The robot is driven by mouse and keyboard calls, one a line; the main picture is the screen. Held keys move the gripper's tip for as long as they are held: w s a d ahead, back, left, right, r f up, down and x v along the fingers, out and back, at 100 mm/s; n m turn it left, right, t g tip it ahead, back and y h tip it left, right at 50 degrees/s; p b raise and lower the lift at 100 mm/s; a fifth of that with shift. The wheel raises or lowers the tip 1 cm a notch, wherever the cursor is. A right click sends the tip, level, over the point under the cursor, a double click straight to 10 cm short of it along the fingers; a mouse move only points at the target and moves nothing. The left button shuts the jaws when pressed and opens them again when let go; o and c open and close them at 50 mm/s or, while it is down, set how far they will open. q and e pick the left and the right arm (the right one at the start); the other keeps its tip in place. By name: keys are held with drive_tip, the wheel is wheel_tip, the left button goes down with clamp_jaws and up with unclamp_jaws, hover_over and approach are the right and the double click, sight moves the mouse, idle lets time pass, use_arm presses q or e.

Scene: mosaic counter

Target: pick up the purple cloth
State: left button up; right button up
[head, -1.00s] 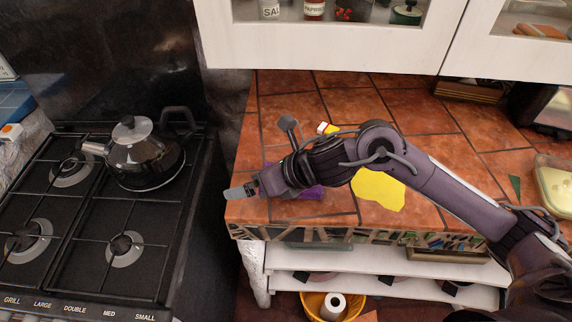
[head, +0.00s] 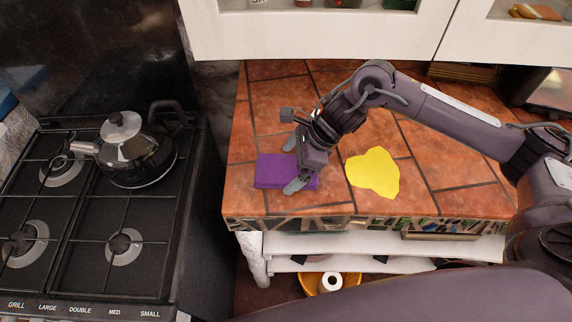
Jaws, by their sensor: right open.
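The purple cloth (head: 270,172) lies flat and folded on the tiled counter (head: 240,205), near its front left corner. My right gripper (head: 293,166) points down over the right part of the cloth. Its two grey fingers are apart, one towards the back edge of the cloth and one towards the front. The gripper and its finger hide part of the cloth's right side. I cannot tell whether the fingertips touch the cloth. My left gripper is not in view.
A yellow cloth (head: 373,174) lies on the counter just right of the purple one. A stove (head: 85,235) with a kettle (head: 132,152) stands to the left, past a dark gap. White cabinets (head: 310,35) hang above the back. A yellow bin (head: 310,284) is below.

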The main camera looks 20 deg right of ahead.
sight(289, 167)
drive_tip(key=shift+w+a+f, duration=0.1)
drive_tip(key=shift+a+f, duration=0.15)
drive_tip(key=shift+f, duration=0.2)
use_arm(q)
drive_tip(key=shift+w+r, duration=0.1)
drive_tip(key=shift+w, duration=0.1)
use_arm(e)
drive_tip(key=c, duration=1)
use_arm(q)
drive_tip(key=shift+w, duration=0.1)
use_arm(e)
wheel_tip(289, 167, up, 10)
drive_tip(key=b, duration=0.2)
drive_tip(key=shift+r, duration=0.25)
use_arm(q)
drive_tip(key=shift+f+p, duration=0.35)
drive_tip(key=shift+p, duration=0.3)
use_arm(e)
wheel_tip(289, 167, up, 10)
drive_tip(key=shift+f, duration=0.2)
